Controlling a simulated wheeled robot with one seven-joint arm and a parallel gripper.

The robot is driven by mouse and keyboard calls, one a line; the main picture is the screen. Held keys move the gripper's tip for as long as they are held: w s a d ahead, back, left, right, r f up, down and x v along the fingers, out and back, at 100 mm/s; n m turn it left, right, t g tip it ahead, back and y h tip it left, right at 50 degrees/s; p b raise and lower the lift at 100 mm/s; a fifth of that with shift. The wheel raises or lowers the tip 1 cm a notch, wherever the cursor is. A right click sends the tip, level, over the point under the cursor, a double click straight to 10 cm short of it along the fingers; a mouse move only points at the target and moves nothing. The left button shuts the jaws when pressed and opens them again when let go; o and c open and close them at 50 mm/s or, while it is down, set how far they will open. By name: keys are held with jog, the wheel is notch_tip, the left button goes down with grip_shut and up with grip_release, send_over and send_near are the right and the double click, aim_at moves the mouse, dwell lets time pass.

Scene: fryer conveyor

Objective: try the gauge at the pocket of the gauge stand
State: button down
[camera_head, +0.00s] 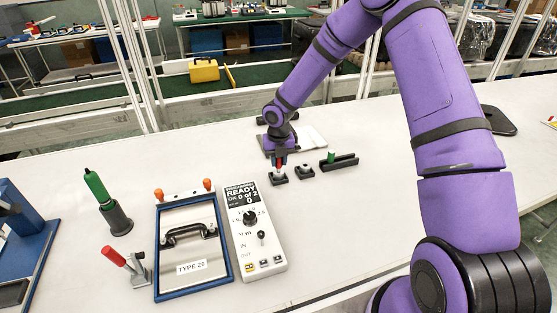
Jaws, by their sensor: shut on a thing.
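My gripper (279,157) is at the middle of the table, pointing down, shut on a small red piece (280,162) that I take for the gauge. The red piece is over a small black block (278,177) with a light patch on it. I cannot tell whether it touches the block or sits in a pocket. A second small black block (305,171) is just right of it. Further right is a longer black holder (346,162) with a green piece (331,156) at its left end. The blocks look like parts of the gauge stand.
Left of the blocks are a control box (258,237) reading READY, a blue-framed panel (190,262) marked TYPE 20, a red-handled clamp (137,269) and a green-handled tool (97,189) in a dark cup (117,219). Table right of the blocks is clear.

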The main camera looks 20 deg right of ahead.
dwell(0.7)
jog(key=shift+r, duration=3)
jog(key=shift+r, duration=0.1)
jog(key=shift+r, duration=0.6)
jog(key=shift+f, duration=3.2)
jog(key=shift+f, duration=0.5)
